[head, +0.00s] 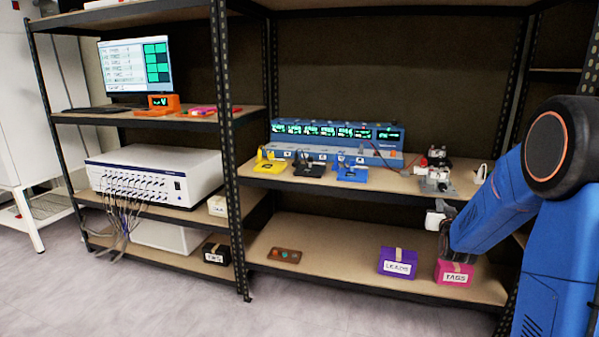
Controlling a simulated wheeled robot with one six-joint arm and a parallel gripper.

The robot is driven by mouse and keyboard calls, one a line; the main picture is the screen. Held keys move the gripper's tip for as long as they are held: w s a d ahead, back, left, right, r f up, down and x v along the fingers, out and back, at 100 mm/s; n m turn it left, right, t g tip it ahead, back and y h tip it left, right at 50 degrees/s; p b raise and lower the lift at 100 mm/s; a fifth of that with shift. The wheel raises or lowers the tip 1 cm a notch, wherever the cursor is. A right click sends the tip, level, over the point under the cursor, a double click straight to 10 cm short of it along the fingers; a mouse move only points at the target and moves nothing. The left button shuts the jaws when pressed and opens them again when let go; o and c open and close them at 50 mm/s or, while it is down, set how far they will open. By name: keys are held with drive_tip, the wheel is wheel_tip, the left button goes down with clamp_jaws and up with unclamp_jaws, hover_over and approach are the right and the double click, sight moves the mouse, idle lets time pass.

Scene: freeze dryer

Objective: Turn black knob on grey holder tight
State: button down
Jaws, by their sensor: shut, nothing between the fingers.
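A grey holder (438,187) stands at the right end of the middle shelf, with black, silver and small red parts on it. A black knob (438,162) appears to be near its top, but it is too small to make out clearly. My gripper (446,240) is below and in front of that shelf edge, just above the pink box in this view. It looks shut and empty and is apart from the holder. Its fingertips are small and dark, partly lost against my arm.
A pink TAGS box (455,274) and a purple LEADS box (398,262) sit on the lower shelf. A long blue charger unit (340,142) with yellow, black and blue holders in front fills the middle shelf. A dark post (232,150) stands left. The lower shelf's middle is clear.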

sight(439, 192)
drive_tip(key=shift+s+a, duration=0.2)
drive_tip(key=shift+s, duration=0.4)
drive_tip(key=shift+w+d+r, duration=0.2)
drive_tip(key=shift+w+d, duration=1.95)
drive_tip(key=shift+w, duration=0.35)
drive_tip(key=shift+r, duration=0.2)
drive_tip(key=shift+w+a+f, duration=0.1)
drive_tip(key=shift+w+a, duration=0.15)
drive_tip(key=shift+a, duration=0.5)
drive_tip(key=shift+w+a, duration=0.15)
drive_tip(key=shift+a, duration=0.25)
